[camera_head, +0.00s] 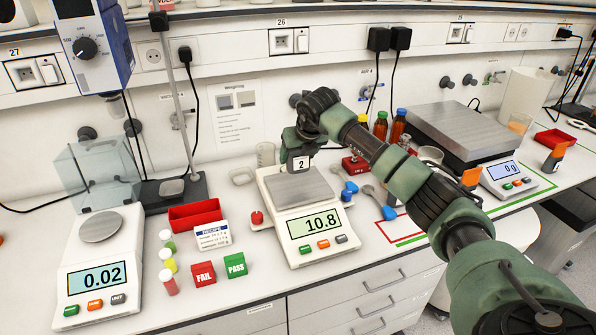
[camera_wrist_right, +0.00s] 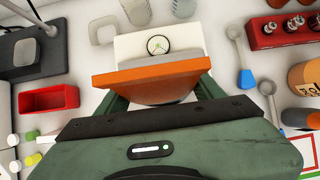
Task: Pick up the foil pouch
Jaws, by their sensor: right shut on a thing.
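The foil pouch (camera_wrist_right: 152,77) shows in the right wrist view as an orange band with a grey, rounded part below it. It sits between the two green fingers of my right gripper (camera_head: 301,162), which is shut on it. In the head view that gripper hangs over the back of the middle balance (camera_head: 318,222), which reads 10.8, and the pouch is hidden behind it. I cannot tell whether the pouch touches the steel pan (camera_head: 298,187). My left gripper is out of view.
A red tray (camera_head: 195,216), vials, a recipe card (camera_head: 213,236) and FAIL (camera_head: 204,274) and PASS (camera_head: 235,265) blocks lie left of the balance. Another balance (camera_head: 97,275) reads 0.02. Blue scoops (camera_head: 388,211) and a red vial rack (camera_wrist_right: 289,29) stand to the right.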

